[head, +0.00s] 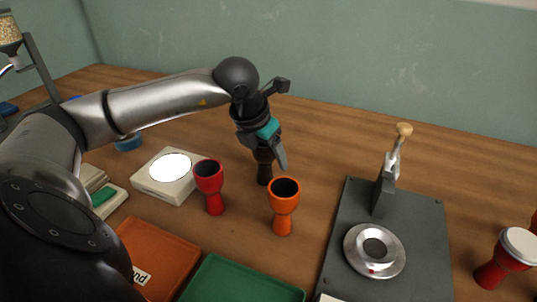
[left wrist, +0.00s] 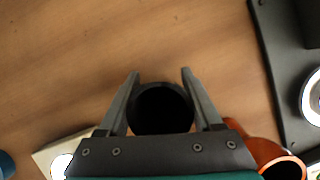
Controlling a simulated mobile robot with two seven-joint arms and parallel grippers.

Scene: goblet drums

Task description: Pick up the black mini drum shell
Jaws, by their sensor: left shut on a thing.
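The black mini drum shell (head: 264,172) stands upright on the wooden table, partly hidden behind my left gripper in the head view. My left gripper (head: 275,161) points down from above and is shut on the drum shell. In the left wrist view, the round open top of the black shell (left wrist: 161,108) lies between the two fingers of the gripper (left wrist: 159,88). My right gripper is in neither view.
A red shell (head: 209,180) and an orange shell (head: 283,200) stand just in front. A white-topped box (head: 152,192) is at left. Orange (head: 160,252) and green (head: 243,282) trays lie at the front. A grey lever press (head: 420,225) and a red drum (head: 503,262) are at right.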

